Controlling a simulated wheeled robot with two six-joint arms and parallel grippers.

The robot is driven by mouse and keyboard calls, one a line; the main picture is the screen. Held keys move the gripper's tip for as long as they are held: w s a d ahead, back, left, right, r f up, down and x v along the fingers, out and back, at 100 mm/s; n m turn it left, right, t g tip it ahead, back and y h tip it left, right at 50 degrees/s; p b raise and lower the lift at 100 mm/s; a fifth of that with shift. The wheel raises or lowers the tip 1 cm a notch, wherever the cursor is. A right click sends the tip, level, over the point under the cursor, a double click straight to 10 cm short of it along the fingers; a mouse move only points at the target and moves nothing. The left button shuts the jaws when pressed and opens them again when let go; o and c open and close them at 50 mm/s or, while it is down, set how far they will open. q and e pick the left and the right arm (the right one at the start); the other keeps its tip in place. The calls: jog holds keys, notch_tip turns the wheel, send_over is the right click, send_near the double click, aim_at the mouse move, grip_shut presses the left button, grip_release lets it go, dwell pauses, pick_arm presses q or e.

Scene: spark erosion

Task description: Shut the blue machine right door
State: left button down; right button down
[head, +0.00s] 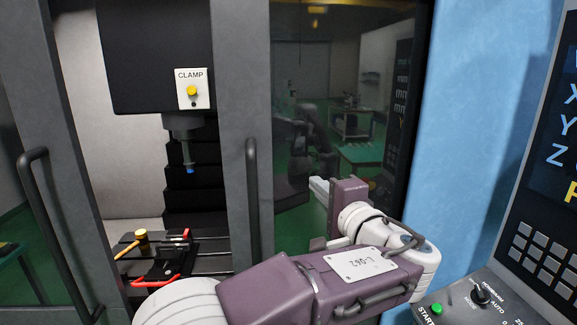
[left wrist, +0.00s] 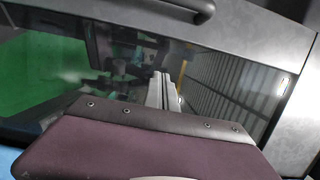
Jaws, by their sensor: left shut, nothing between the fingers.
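The blue machine's right door shows in the head view as a dark grey frame (head: 240,130) with a dark reflective glass pane (head: 340,60). Its black upright bar handle (head: 252,195) is on the frame's left part. A wide opening lies between this door and the left door (head: 30,120). My left gripper (head: 319,187) is shut and empty, in front of the pane, to the right of the handle. In the left wrist view the shut fingers (left wrist: 162,90) point at the glass, with the handle (left wrist: 185,8) at the top. Whether the fingers touch the glass, I cannot tell. My right gripper is out of view.
Through the opening show the spindle head with a CLAMP button plate (head: 193,89) and a worktable (head: 205,262) with red-handled tools. A blue machine panel (head: 460,120) and a control console (head: 545,240) stand at the right, close to my left arm.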

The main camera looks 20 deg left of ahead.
aim_at(278, 166)
pick_arm(q)
jog(key=p+x, duration=0.4)
jog(key=x, duration=0.6)
jog(key=shift+a, duration=0.1)
jog(key=a, duration=0.1)
jog(key=s+a+p, duration=0.1)
jog(key=a, duration=0.1)
jog(key=shift+s+f+p, duration=0.1)
jog(key=shift+f+p, duration=0.05)
jog(key=shift+p, duration=0.15)
jog(key=shift+s+a, duration=0.2)
jog(key=shift+a, duration=0.1)
jog(key=shift+s+a+f, duration=0.1)
jog(key=shift+s, duration=0.05)
